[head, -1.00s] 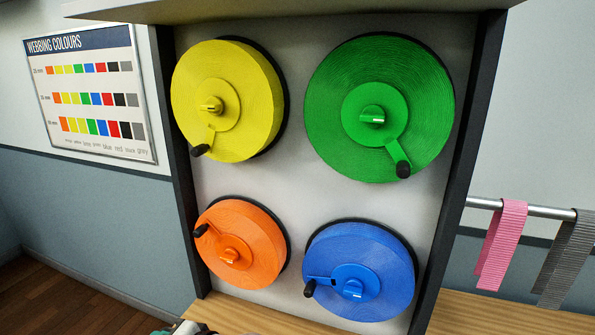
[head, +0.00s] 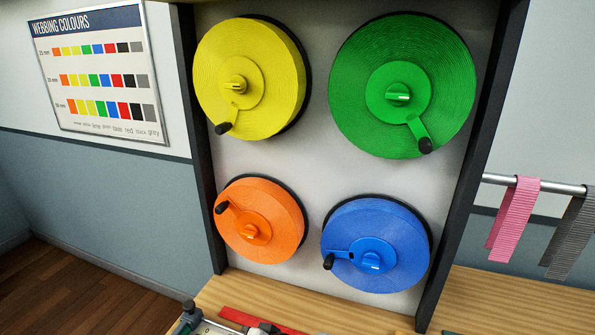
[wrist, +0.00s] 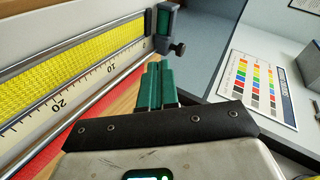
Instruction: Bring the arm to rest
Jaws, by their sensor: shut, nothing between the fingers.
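My gripper (wrist: 154,86) shows in the wrist view, with its green fingers together and nothing between them. The fingers point up the picture beside a white measuring rail with a ruler scale (wrist: 85,85). A yellow strap (wrist: 75,60) lies along that rail. My gripper is not clearly visible in the head view.
In the head view, yellow (head: 270,100), green (head: 350,120), orange (head: 285,220) and blue (head: 400,235) reels with crank handles hang on a framed panel. A wooden bench (head: 510,305) runs below. Pink (head: 514,220) and grey (head: 571,238) straps hang from a rail. A colour chart (head: 100,110) is on the wall.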

